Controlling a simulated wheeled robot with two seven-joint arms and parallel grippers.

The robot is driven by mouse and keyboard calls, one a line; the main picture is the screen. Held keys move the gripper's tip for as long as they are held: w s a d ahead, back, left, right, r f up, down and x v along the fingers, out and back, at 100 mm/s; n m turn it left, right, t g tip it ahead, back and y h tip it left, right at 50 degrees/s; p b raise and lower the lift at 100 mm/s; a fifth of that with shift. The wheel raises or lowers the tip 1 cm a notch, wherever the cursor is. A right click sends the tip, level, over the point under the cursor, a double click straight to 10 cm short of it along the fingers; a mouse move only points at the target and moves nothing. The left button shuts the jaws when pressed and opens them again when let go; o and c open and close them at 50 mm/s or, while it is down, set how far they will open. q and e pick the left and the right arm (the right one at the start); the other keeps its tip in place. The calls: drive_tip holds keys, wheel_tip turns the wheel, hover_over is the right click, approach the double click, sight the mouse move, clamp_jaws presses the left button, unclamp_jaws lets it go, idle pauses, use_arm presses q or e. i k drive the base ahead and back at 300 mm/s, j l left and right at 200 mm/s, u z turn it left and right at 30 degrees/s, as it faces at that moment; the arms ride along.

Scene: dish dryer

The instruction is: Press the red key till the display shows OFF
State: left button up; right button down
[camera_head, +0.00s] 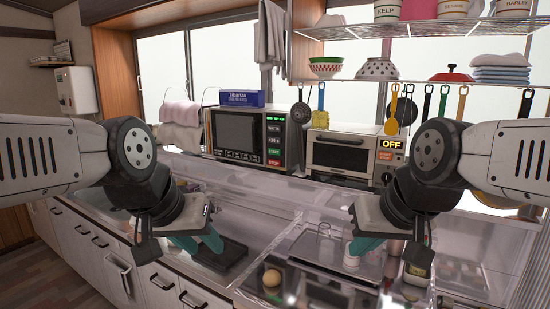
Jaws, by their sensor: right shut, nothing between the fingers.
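A display (391,143) reads OFF in yellow letters at the upper right of a light steel oven-like appliance (345,133). Just below it is a small panel with orange-red lettering (389,157), too small to read surely. The dark-fronted microwave (236,133) beside it has a red key (273,163) under a green key (273,153). My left gripper (207,243) hangs low over the counter in front of the microwave; whether its teal fingers are apart is unclear. My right gripper (362,246) is shut and empty, below and in front of the oven, touching no key.
A clear-lidded case (275,205) runs along the counter between my arms and the appliances. A dark tray (220,257) lies below my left gripper. Utensils (393,110) hang under a wire shelf (430,28) holding bowls and jars. A blue box (241,98) sits on the microwave.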

sight(273, 163)
drive_tip(key=i+j+z, duration=0.1)
drive_tip(key=j, duration=0.25)
drive_tip(key=i+j+z, duration=0.15)
drive_tip(key=j, duration=0.25)
drive_tip(key=i+j+z, duration=0.1)
drive_tip(key=j, duration=0.3)
drive_tip(key=i, duration=0.1)
